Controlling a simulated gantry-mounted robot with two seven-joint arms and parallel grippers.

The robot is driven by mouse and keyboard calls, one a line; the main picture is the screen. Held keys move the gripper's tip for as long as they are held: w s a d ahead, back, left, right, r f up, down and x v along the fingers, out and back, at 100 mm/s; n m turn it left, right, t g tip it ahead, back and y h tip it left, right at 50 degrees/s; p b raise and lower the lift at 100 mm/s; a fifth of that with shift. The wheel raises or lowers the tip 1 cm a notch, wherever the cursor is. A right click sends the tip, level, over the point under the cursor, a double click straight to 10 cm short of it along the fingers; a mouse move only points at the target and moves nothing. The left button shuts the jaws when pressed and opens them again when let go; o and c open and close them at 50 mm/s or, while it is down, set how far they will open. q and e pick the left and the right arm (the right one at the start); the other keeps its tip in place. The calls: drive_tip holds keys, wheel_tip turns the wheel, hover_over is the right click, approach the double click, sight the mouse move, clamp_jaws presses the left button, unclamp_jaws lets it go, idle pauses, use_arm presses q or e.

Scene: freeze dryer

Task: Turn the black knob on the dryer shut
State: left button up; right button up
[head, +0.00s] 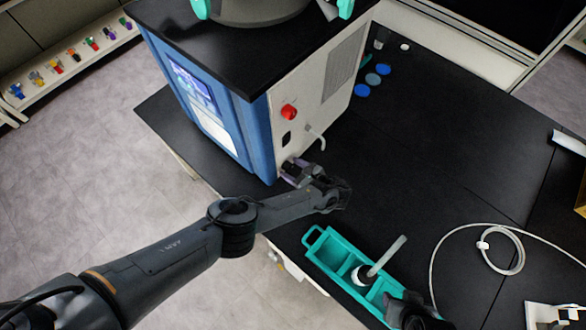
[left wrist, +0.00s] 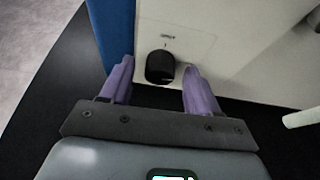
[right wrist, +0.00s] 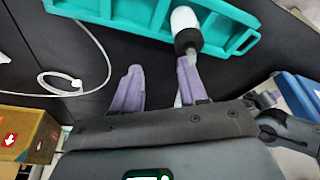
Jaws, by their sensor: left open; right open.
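The black knob (left wrist: 160,68) is on the lower part of the dryer's white side panel, below a small printed label. In the left wrist view my left gripper (left wrist: 157,66) is open, with one purple finger on each side of the knob. Gaps show between fingers and knob, so I see no grip on it. In the head view the left gripper (head: 293,172) is close to the panel of the dryer (head: 305,95), largely hiding the knob. My right gripper (right wrist: 159,68) is open beside the teal tray, near a bottle's tube.
The teal tray (head: 334,243) holds a white bottle (right wrist: 184,22) with a tube. A red knob (head: 289,112) and a pale spout (head: 317,137) are above the left gripper. Coiled white tubing (head: 497,250) lies on the right. The black tabletop between is mostly clear.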

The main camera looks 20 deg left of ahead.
use_arm(q)
drive_tip(key=c, duration=1)
drive_tip(key=shift+c, duration=0.2)
